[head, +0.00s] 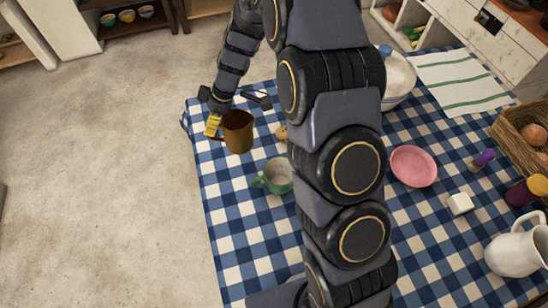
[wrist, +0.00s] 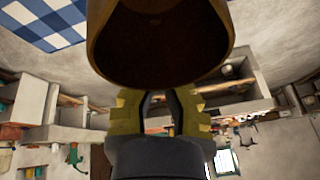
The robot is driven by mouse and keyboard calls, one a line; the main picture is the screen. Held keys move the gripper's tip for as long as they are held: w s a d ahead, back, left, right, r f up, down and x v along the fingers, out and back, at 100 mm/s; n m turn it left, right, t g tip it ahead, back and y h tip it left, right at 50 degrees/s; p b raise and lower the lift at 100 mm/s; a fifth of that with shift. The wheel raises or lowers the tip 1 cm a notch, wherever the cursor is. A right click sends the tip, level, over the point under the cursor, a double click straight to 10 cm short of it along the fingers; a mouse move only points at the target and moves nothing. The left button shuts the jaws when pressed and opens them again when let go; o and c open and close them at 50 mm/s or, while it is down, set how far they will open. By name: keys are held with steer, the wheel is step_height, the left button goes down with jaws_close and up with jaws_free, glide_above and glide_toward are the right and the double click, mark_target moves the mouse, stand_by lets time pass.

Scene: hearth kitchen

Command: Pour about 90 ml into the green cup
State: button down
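A brown mug (head: 239,132) is at the far left part of the table, its handle side toward my gripper (head: 213,124). The yellow fingers are at the handle and look closed on it. In the wrist view the mug (wrist: 160,40) fills the top, with a dark opening, and the yellow fingers (wrist: 160,105) are just below it. Whether liquid is inside cannot be told. The green cup (head: 275,176) stands upright on the checked cloth, nearer the camera and to the right of the mug, its handle pointing left. The mug is apart from the cup.
My arm crosses the middle of the table and partly hides a small tan item (head: 281,132) and a white bowl (head: 398,80). To the right are a pink dish (head: 413,166), a white block (head: 460,203), a white pitcher (head: 518,250) and a basket (head: 510,135). Cloth (head: 240,235) near the cup is clear.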

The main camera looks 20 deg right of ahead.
steer(key=shift+s+a+f+m+t, duration=0.25)
steer(key=shift+a+f+m, duration=0.45)
steer(key=shift+f, duration=0.4)
steer(key=shift+s+a+f+m+t, duration=0.25)
steer(key=shift+a+f+m, duration=0.25)
steer(key=shift+a+f, duration=0.5)
steer(key=shift+s+a+f+m+t, duration=0.25)
steer(key=shift+a+f+m, duration=0.35)
steer(key=shift+f, duration=0.65)
steer(key=shift+d, duration=0.15)
steer(key=s+d+r+t+y, duration=0.4)
steer(key=d+r+y, duration=0.2)
steer(key=d+y, duration=0.1)
steer(key=shift+n, duration=0.4)
steer(key=shift+s+d+r+t+y, duration=0.15)
steer(key=shift+r+t+y, duration=0.1)
steer(key=shift+y, duration=0.05)
